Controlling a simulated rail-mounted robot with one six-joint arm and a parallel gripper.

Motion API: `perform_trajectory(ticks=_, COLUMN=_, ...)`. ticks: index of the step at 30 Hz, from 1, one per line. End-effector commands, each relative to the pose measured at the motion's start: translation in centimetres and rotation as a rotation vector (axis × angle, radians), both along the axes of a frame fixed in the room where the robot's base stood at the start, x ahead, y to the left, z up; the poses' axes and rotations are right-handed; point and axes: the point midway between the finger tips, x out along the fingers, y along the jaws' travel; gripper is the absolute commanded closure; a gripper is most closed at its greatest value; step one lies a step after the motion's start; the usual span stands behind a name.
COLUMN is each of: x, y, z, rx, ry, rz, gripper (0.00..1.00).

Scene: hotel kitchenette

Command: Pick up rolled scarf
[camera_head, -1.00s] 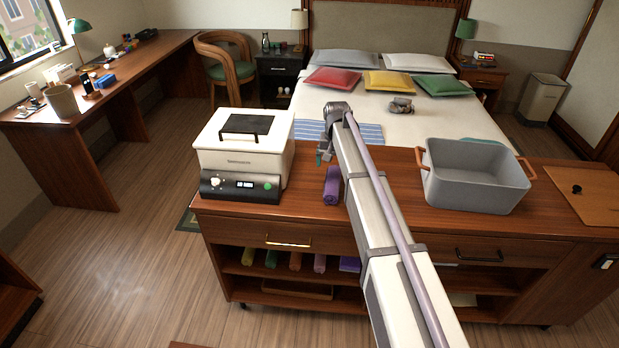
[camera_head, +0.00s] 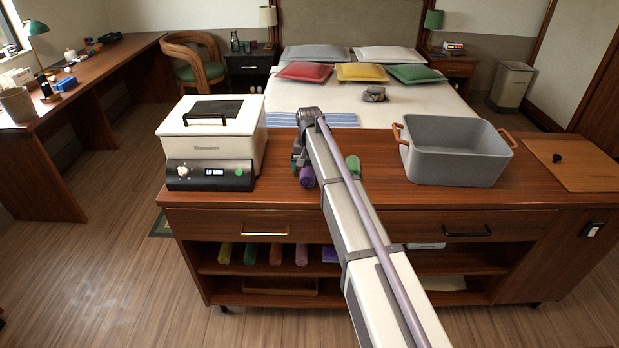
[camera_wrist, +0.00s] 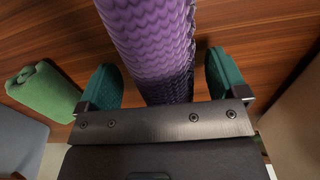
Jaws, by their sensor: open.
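A purple rolled scarf (camera_head: 307,177) lies on the wooden counter, between the white appliance and the grey tub. Its textured side fills the upper middle of the wrist view (camera_wrist: 150,40). My gripper (camera_wrist: 165,80) is open, with one green fingertip on each side of the purple roll and wood showing in the gaps. In the head view my gripper (camera_head: 299,160) is at the roll, partly hiding it. A smooth green roll (camera_head: 353,167) lies to the right, partly behind my arm; it also shows at the left of the wrist view (camera_wrist: 44,90).
A white lidded appliance (camera_head: 211,145) stands left of the purple roll, and a grey tub (camera_head: 455,160) with orange handles stands to the right. Several coloured rolls lie on the shelf (camera_head: 225,262) below. A cutting board (camera_head: 585,172) lies at the far right.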

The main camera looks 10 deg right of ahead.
Motion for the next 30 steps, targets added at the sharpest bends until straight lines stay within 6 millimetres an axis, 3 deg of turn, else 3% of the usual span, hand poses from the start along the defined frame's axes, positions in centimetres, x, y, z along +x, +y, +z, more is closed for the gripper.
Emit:
perform_trajectory(ticks=1, x=-0.01, y=-0.01, z=-1.23, rx=0.0, ry=0.0, rz=0.0, gripper=0.08)
perform_trajectory(ticks=7, x=-0.01, y=-0.02, z=-0.76, rx=0.0, ry=0.0, rz=0.0, gripper=0.08)
perform_trajectory(ticks=24, x=-0.02, y=-0.01, z=-0.75, rx=0.0, ry=0.0, rz=0.0, gripper=0.62)
perform_trajectory(ticks=30, x=-0.01, y=-0.02, z=-0.74, rx=0.0, ry=0.0, rz=0.0, gripper=0.65)
